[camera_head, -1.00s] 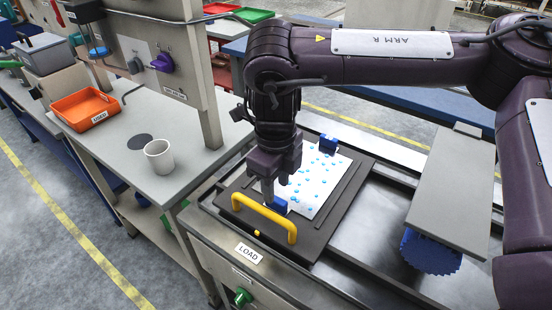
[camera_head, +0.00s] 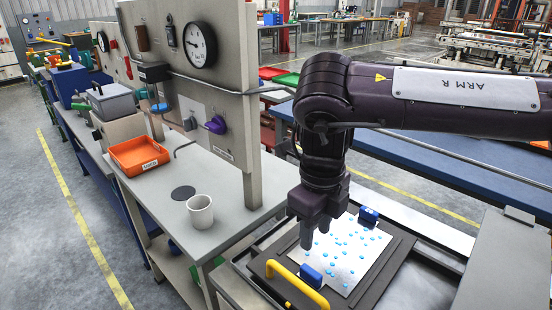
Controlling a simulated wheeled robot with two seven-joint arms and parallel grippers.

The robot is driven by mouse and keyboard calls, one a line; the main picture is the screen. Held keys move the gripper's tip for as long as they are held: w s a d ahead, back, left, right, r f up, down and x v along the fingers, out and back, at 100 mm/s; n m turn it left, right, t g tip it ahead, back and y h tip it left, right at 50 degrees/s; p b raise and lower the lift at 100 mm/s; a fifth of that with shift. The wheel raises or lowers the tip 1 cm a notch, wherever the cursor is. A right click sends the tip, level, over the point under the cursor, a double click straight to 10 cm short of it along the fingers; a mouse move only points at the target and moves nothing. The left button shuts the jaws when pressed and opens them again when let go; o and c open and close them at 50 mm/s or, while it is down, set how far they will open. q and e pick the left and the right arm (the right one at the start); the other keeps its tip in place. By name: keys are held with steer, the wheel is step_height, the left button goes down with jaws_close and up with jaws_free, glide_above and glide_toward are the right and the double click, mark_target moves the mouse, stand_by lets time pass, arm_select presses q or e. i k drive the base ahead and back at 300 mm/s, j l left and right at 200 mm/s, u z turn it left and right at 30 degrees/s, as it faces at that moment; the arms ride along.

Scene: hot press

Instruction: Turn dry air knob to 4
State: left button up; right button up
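A purple knob (camera_head: 215,125) sits on the front of the upright grey panel (camera_head: 245,110), left of the middle of the view. A small label below it is too small to read. I cannot tell which number the purple knob points at. My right gripper (camera_head: 316,236) points down over the hot press plate, apart from and well to the right of the knobs. It holds nothing that I can see, and the gap between its fingers is unclear. My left gripper is not in view.
The press plate (camera_head: 375,285) carries a white sheet with blue dots, two blue blocks and a yellow handle (camera_head: 296,284). A white cup (camera_head: 200,212) and an orange bin (camera_head: 139,156) stand on the bench below the panel. A dial gauge (camera_head: 200,44) is above the knobs.

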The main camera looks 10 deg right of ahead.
mark_target(216, 125)
steer(key=k+j, duration=0.2)
steer(key=k, duration=0.3)
steer(key=k+j, duration=0.2)
steer(key=k, duration=0.25)
